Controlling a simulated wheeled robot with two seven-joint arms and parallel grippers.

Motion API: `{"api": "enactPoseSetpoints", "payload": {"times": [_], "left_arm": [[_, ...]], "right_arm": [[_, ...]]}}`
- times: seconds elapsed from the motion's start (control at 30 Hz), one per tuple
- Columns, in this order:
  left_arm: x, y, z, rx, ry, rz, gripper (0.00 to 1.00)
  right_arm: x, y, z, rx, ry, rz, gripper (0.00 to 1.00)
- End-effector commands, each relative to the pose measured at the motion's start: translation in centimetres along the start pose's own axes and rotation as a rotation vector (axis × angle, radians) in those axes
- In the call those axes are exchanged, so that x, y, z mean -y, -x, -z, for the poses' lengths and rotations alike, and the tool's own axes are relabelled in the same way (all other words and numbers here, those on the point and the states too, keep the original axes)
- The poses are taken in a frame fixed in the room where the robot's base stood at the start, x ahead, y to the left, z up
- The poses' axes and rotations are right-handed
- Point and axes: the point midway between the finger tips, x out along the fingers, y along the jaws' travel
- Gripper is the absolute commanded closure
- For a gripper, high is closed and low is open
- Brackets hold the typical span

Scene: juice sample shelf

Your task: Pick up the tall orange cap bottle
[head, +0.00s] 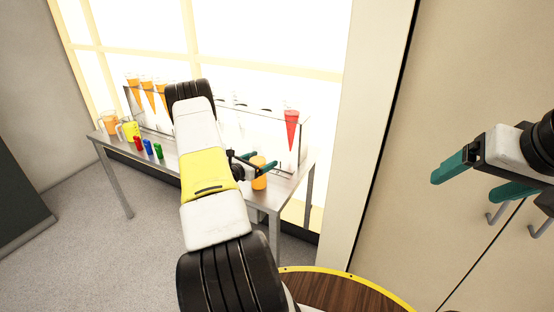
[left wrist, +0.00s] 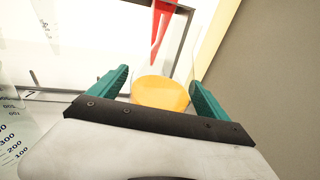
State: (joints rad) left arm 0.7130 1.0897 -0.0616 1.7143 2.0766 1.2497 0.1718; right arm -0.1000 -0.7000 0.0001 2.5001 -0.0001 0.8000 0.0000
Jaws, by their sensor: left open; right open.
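In the left wrist view, the orange round thing (left wrist: 160,93) shows between the open fingers of my left gripper (left wrist: 160,76). Its lower part is hidden by the gripper body. My right gripper (head: 465,187) is open and empty, far to the right by the cabinet.
The metal table (head: 80,145) stands by a bright window. Small red (head: 137,143), blue (head: 148,147) and green (head: 158,151) bottles and a yellow jug (head: 131,131) are at its left. A rack holds juice cones, including a red one (head: 291,125). My left arm hides the middle.

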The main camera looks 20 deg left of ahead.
Motion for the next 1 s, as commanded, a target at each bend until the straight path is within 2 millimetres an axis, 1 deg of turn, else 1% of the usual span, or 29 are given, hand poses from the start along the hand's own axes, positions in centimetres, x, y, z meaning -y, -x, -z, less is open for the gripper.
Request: {"api": "enactPoseSetpoints", "payload": {"times": [0.03, 0.1, 0.3, 0.37, 0.5, 0.67, 0.7, 0.77, 1.0], "left_arm": [[0.01, -0.46, 0.01, 0.000, -0.001, 0.001, 0.12], [-0.03, -0.72, 0.02, 0.000, -0.001, -0.001, 0.12], [-0.04, -0.75, 0.01, 0.000, 0.000, -0.001, 0.12], [-0.04, -0.74, 0.01, 0.000, 0.000, -0.001, 0.22], [-0.04, -0.73, 0.00, 0.000, 0.000, -0.001, 0.49], [-0.04, -0.73, 0.00, 0.000, 0.000, -0.001, 0.81], [-0.04, -0.73, 0.00, 0.000, 0.000, -0.001, 0.89], [-0.04, -0.73, 0.00, 0.000, 0.000, -0.001, 1.00], [-0.06, -0.76, -0.16, 0.003, -0.002, -0.001, 1.00]], "right_arm": [[0.00, 0.00, 0.00, 0.000, 0.000, 0.000, 0.16], [0.00, 0.00, 0.00, 0.000, 0.000, 0.000, 0.16], [0.00, 0.00, 0.00, 0.000, 0.000, 0.000, 0.16], [0.00, 0.00, 0.00, 0.000, 0.000, 0.000, 0.16], [0.00, 0.00, 0.00, 0.000, 0.000, 0.000, 0.16], [0.00, 0.00, 0.00, 0.000, 0.000, 0.000, 0.16], [0.00, 0.00, 0.00, 0.000, 0.000, 0.000, 0.16], [0.00, 0.00, 0.00, 0.000, 0.000, 0.000, 0.16], [0.00, 0.00, 0.00, 0.000, 0.000, 0.000, 0.16]]}}
